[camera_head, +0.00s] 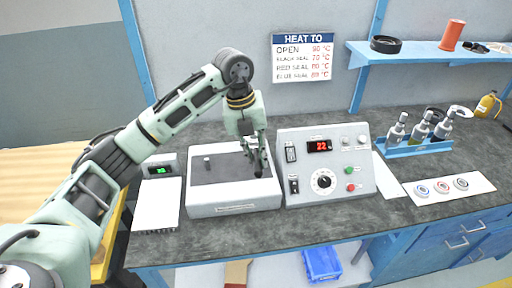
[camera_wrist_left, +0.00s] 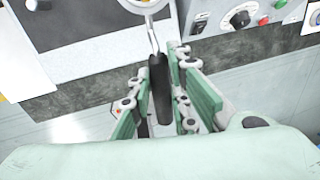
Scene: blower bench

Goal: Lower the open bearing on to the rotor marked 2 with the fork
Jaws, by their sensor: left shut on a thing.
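My left gripper (camera_head: 256,164) is over the right part of a grey-white box with a dark top (camera_head: 228,168) on the bench. In the left wrist view the gripper (camera_wrist_left: 158,88) is shut on the black handle of the fork (camera_wrist_left: 161,92). The fork's thin metal shank points away from the gripper, and its pale head is cut off at the top edge. I cannot tell whether a bearing rests on it. I cannot make out a rotor marked 2. My right gripper is not in view.
A control box (camera_head: 325,165) showing red 22 stands right of the dark-topped box. A small unit with a green display (camera_head: 160,170) stands left. Bottles in a blue rack (camera_head: 415,147) are further right. A blue shelf (camera_head: 425,55) and a heat chart (camera_head: 303,58) are behind.

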